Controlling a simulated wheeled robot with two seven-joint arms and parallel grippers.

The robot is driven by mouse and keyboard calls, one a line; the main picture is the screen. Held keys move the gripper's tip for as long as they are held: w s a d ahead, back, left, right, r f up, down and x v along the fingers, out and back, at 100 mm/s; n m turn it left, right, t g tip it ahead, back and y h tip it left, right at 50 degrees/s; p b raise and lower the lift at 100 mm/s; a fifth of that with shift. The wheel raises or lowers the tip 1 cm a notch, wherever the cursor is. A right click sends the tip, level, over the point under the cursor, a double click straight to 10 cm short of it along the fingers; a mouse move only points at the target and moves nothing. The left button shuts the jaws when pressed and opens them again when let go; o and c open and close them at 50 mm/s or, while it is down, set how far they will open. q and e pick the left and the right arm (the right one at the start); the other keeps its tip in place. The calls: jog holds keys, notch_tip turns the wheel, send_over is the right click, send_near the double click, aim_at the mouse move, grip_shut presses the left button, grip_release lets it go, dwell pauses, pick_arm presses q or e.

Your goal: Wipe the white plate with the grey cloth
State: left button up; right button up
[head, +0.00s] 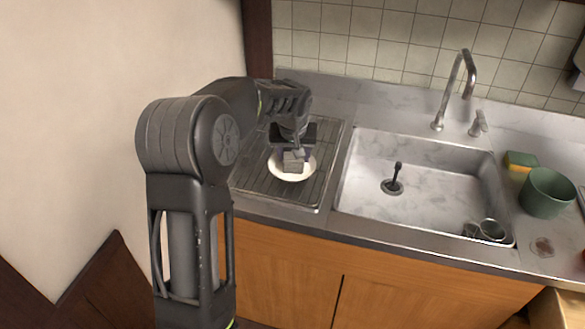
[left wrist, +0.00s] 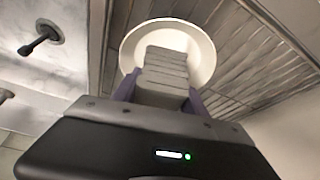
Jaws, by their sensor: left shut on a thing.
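The white plate (head: 292,174) lies on the ribbed drainboard left of the sink. In the left wrist view the plate (left wrist: 200,38) shows as a round white rim beyond the gripper. My left gripper (head: 293,153) is above the plate, pointing down. It is shut on the grey cloth (head: 292,164), a folded block that covers part of the plate. In the left wrist view the cloth (left wrist: 165,72) sits between the two purplish fingers. I cannot tell whether the cloth touches the plate. My right gripper is not in view.
The drainboard (head: 325,165) has a raised rim. The sink (head: 430,175) holds a dark upright plug (head: 396,178) and a metal cup (head: 491,230). A faucet (head: 458,90) stands behind it. A green pot (head: 547,192) and a yellow-green sponge (head: 520,161) are on the right counter.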

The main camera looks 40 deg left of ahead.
pick_arm(q)
jog(key=n+g+y, duration=0.1)
jog(key=n, duration=0.3)
jog(key=shift+r, duration=0.1)
notch_tip(320, 180, up, 9)
jog(key=p, duration=0.5)
jog(key=shift+p, duration=0.4)
jog(key=shift+f, duration=0.2)
